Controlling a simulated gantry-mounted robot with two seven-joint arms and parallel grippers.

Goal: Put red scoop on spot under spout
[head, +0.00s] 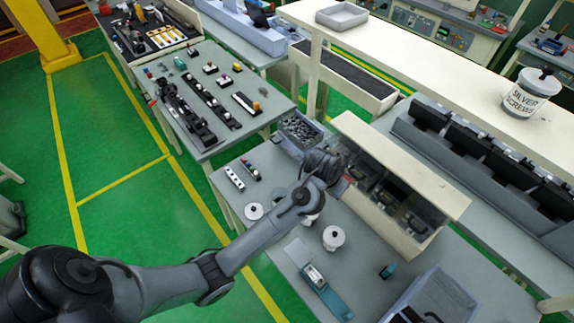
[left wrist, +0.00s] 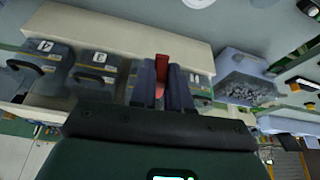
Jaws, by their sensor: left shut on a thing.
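My left gripper (left wrist: 172,84) is shut on the red scoop (left wrist: 161,70), which shows as a narrow red piece at the fingers in the left wrist view. Most of the scoop is hidden by the fingers. In the head view my left wrist is in front of the left end of the dispenser unit (head: 401,164), and hides the fingertips. My right gripper is not in view.
A grey bin of metal parts (head: 297,131) stands left of the dispenser. White spools (head: 333,238), a blue-grey device (head: 324,290) and a grey crate (head: 432,298) are on the bench front. A cream shelf (head: 420,52) with a silver-screws bucket (head: 529,94) runs above, at the right.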

